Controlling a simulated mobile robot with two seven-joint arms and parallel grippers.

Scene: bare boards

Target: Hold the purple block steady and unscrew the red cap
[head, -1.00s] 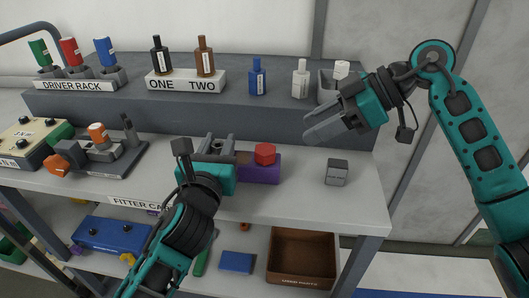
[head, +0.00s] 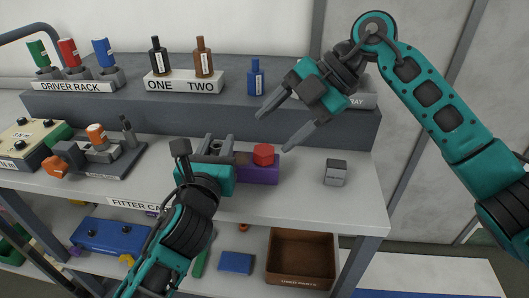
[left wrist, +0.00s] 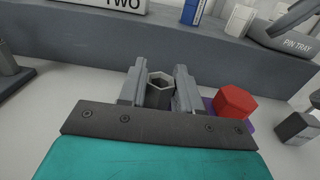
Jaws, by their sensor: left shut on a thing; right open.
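The purple block (head: 259,174) lies on the bench top, with the red hexagonal cap (head: 263,154) on top; the cap also shows in the left wrist view (left wrist: 235,103). My left gripper (head: 219,143) is at the block's left side. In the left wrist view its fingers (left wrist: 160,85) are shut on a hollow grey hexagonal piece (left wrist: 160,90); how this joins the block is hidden. My right gripper (head: 275,129) is open and empty, its fingers spread above the cap and apart from it, pointing down-left.
A small grey cube (head: 336,172) sits right of the block. Behind is a raised shelf with a blue bottle (head: 256,78) and a ONE TWO stand (head: 185,83). A pin tray (head: 360,97) is partly behind my right arm. An open brown box (head: 302,258) is below.

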